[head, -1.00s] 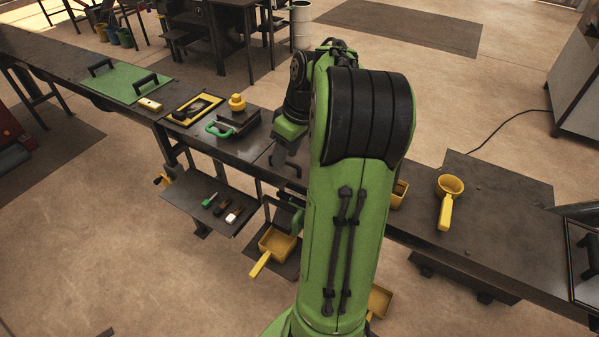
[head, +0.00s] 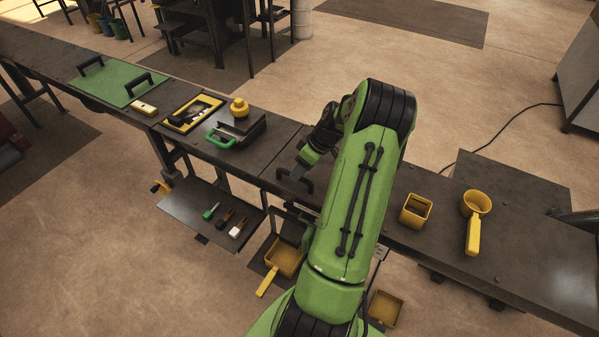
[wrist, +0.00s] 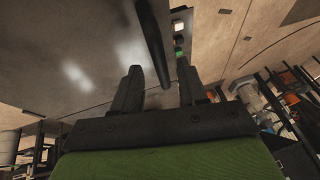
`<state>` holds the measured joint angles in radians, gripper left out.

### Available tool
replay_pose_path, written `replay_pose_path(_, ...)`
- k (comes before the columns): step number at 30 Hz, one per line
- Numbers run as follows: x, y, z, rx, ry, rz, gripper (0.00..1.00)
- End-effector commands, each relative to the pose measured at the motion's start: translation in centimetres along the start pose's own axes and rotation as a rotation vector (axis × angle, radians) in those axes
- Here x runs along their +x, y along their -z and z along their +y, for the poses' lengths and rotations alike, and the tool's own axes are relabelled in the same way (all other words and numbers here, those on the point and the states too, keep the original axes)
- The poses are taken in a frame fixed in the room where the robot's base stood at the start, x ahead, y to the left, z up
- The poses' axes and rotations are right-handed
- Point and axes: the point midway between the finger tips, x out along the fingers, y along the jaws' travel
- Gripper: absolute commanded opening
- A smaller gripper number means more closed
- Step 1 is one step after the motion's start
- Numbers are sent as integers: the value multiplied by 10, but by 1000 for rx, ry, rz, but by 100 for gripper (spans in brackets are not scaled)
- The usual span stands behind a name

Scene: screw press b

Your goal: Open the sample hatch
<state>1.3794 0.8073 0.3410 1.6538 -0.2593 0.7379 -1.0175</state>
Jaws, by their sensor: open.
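A dark handle (head: 308,184) stands on the dark bench top beside my arm, near a seam; I take it for the sample hatch's handle, though the hatch outline is hard to make out. My gripper (head: 290,172) is over the bench at this handle, partly hard to see against the dark metal. In the wrist view my gripper (wrist: 158,68) is open, its two dark fingers apart. A dark bar (wrist: 151,38), apparently the same handle, runs between the fingers in the picture. I cannot tell whether either finger touches it.
Left on the bench are a green panel (head: 110,88) with two black handles, a yellow-framed tray (head: 207,103) and a green-handled tool (head: 221,135). Right are a yellow box (head: 415,211) and a yellow scoop (head: 474,232). A lower shelf (head: 185,207) holds small tools.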

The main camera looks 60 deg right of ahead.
Motion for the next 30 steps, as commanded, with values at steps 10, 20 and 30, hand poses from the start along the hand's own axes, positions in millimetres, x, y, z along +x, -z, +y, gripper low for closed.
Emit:
replay_pose_path(10, 11, 0, 0, 0, -1, 0, 42)
replay_pose_path(20, 11, 0, 0, 0, -1, 0, 0)
replay_pose_path(30, 9, 1, 0, 0, -1, 0, 0)
